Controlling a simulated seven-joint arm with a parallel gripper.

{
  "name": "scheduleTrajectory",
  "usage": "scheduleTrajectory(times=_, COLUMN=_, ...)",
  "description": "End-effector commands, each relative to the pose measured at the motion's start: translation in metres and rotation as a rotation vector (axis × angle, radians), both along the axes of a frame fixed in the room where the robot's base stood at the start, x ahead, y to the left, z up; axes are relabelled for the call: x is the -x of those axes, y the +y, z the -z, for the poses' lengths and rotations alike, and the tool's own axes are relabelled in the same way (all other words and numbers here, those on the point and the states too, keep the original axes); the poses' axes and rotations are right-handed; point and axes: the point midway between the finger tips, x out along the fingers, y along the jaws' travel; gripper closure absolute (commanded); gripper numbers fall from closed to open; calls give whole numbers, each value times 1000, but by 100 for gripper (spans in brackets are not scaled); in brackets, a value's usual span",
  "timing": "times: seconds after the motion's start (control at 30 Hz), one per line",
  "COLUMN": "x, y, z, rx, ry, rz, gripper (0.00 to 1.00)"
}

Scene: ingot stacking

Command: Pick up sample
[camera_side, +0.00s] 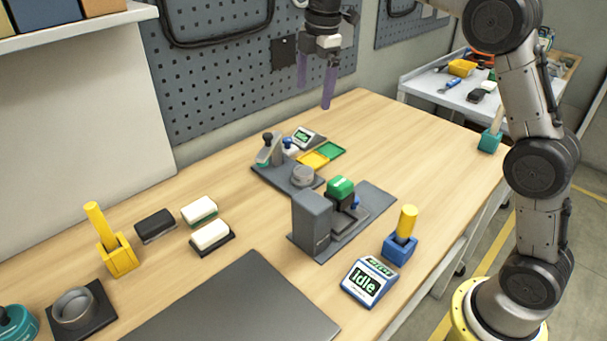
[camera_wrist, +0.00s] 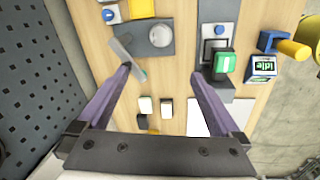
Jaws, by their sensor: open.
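No item is marked as the sample, and I cannot tell which one it is. My gripper (camera_side: 315,92) is open and empty, high above the back of the table; its purple fingers also show in the wrist view (camera_wrist: 160,72). A round grey metal piece (camera_side: 303,176) sits on a dark plate, and also shows in the wrist view (camera_wrist: 160,35). A green-topped block (camera_side: 341,187) sits at a grey press-like device (camera_side: 312,222); the block also shows in the wrist view (camera_wrist: 224,65). My gripper touches none of these.
A blue-white display (camera_side: 367,281) reads "Idle". A blue holder (camera_side: 399,250) and yellow holder (camera_side: 118,257) carry yellow handles. White-topped blocks (camera_side: 199,208) and a black block (camera_side: 156,225) lie left. A dark slab (camera_side: 235,305) lies in front.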

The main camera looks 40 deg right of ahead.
Motion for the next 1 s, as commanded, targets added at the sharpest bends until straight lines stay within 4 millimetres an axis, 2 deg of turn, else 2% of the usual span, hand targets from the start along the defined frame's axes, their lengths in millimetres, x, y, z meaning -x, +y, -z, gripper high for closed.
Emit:
scheduleTrajectory(times=0.03, x=-15, y=-2, z=20, rx=0, ry=28, rz=1, gripper=0)
scheduleTrajectory(times=0.1, x=-29, y=-4, z=41, rx=-2, ry=57, rz=5, gripper=0)
scheduleTrajectory(times=0.2, x=-39, y=-6, z=70, rx=-4, ry=99, rz=9, gripper=0)
scheduleTrajectory(times=0.3, x=-41, y=-6, z=89, rx=-5, ry=135, rz=11, gripper=0)
scheduleTrajectory(times=0.47, x=-40, y=-7, z=109, rx=-7, ry=152, rz=14, gripper=0)
scheduleTrajectory(times=0.8, x=-40, y=-7, z=168, rx=-6, ry=150, rz=14, gripper=0)
scheduleTrajectory(times=1.0, x=-40, y=-7, z=182, rx=-6, ry=148, rz=14, gripper=0)
